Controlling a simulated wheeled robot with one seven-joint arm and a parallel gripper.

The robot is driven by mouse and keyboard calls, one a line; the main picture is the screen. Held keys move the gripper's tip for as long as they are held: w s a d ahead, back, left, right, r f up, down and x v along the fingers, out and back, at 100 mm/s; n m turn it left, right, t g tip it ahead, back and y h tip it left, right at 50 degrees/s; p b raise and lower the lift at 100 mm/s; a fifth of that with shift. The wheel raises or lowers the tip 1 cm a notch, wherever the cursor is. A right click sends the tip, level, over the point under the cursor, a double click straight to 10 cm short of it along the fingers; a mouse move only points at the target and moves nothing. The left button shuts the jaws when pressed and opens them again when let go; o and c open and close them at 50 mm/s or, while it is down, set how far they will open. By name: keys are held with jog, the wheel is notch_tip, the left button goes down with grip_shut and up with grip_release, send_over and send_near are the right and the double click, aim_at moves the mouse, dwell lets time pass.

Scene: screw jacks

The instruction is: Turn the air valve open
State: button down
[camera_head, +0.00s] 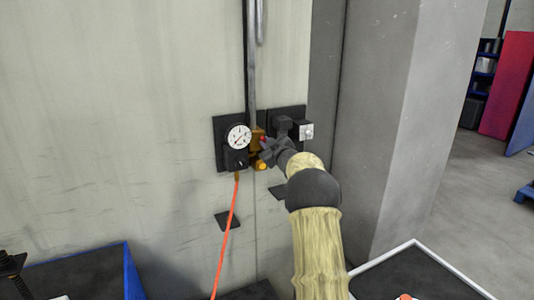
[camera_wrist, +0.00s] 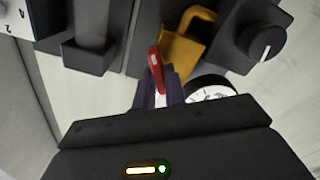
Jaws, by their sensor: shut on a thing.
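The air valve is a brass-yellow body (camera_head: 257,139) with a small red lever, on a dark wall plate just right of a round white gauge (camera_head: 238,136). In the wrist view the red lever (camera_wrist: 154,60) stands between my fingertips, beside the yellow body (camera_wrist: 183,48). My gripper (camera_head: 267,150) reaches the valve from the lower right and is shut on the red lever (camera_head: 263,140). My gripper (camera_wrist: 158,80) hides the lever's lower part in the wrist view. The gauge (camera_wrist: 211,88) is partly covered there by my gripper.
A vertical pipe (camera_head: 251,70) runs down to the valve. A black knob (camera_wrist: 262,40) sits close to the valve. An orange hose (camera_head: 228,230) hangs below the gauge. A dark box with a light switch face (camera_head: 306,131) is right of the valve. A concrete pillar (camera_head: 375,130) stands further right.

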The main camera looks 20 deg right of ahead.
jog(key=n+b, duration=0.5)
jog(key=n, duration=0.2)
jog(key=n+b, duration=0.3)
jog(key=n, duration=0.1)
jog(key=shift+a+f+b, duration=0.2)
jog(key=shift+f+b, duration=0.15)
jog(key=shift+n, duration=0.3)
jog(key=c, duration=1.5)
grip_release()
jog(key=shift+o, duration=0.2)
jog(key=shift+r, duration=0.1)
jog(key=s+b, duration=0.6)
jog(key=s, duration=1.1)
jog(key=shift+s+d, duration=0.2)
jog(key=shift+d, duration=0.05)
